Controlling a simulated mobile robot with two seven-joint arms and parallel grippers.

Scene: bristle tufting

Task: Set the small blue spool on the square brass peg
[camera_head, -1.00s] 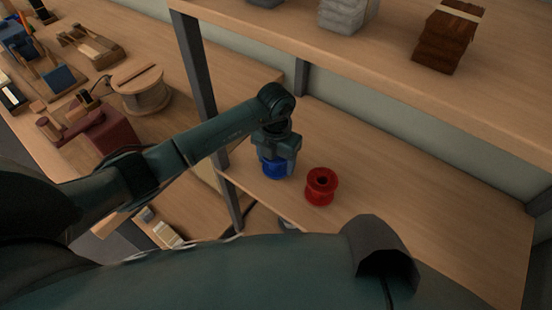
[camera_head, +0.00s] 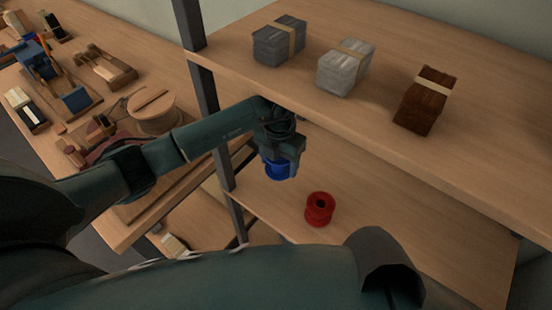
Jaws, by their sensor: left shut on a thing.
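The small blue spool (camera_head: 277,170) is held in my left gripper (camera_head: 281,163), above the lower shelf board. The gripper's jaws are shut around it and hide its upper part. A red spool (camera_head: 319,209) stands upright on the lower shelf, below and right of the blue one, apart from it. I cannot make out a square brass peg in this view. My right gripper is not in view.
The upper shelf (camera_head: 371,117) hangs over the gripper and carries several bristle bundles, including a brown one (camera_head: 426,101). A dark shelf post (camera_head: 205,95) stands left of the gripper. A workbench on the left holds a wooden reel (camera_head: 153,112) and tools.

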